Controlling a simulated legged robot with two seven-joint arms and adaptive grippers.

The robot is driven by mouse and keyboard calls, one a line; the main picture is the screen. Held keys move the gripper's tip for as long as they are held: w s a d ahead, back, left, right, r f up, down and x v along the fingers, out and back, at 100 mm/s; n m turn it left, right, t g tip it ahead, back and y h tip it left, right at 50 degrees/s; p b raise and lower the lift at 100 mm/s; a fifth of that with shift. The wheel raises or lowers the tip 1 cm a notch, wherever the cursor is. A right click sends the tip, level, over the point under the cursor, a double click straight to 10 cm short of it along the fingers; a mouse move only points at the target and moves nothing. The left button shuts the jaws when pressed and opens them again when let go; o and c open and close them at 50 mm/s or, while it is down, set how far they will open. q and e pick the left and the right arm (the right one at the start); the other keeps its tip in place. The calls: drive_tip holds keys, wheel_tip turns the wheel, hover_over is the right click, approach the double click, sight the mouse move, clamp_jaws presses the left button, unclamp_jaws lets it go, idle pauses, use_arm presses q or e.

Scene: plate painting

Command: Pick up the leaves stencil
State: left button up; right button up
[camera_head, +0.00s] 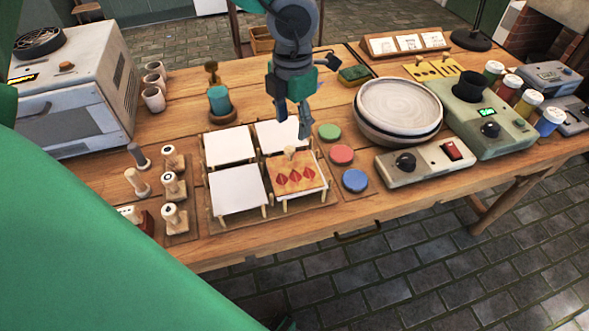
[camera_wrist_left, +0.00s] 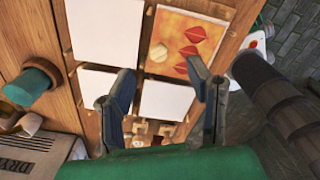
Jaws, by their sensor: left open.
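The leaves stencil (camera_head: 312,181) is an orange-brown panel with red leaf shapes and a small round wooden knob. It lies over the front-right spot of the white-tile rack in the head view. It also shows at the upper right of the left wrist view (camera_wrist_left: 180,28). My left gripper (camera_head: 293,118) points down above the back-right tile, behind the stencil and apart from it. In the left wrist view its fingers (camera_wrist_left: 158,68) are spread with nothing between them. My right gripper is not in view.
White tiles (camera_head: 238,190) fill the other rack spots. Green, red and blue discs (camera_head: 341,154) lie to the right, beside a round plate (camera_head: 399,105). Wooden stamps (camera_head: 174,217) stand at left. Bare table lies along the front edge.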

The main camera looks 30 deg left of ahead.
sight(290, 148)
use_arm(q)
wheel_tip(290, 148, down, 3)
drive_tip(key=shift+a, duration=0.1)
drive_tip(key=shift+a+f+b, duration=0.15)
drive_tip(key=shift+f+b, duration=0.15)
drive_tip(key=shift+f, duration=0.2)
wheel_tip(290, 148, down, 5)
drive_tip(key=shift+s+r+b, duration=0.1)
drive_tip(key=shift+s+b, duration=0.05)
drive_tip(key=shift+b, duration=0.55)
clamp_jaws()
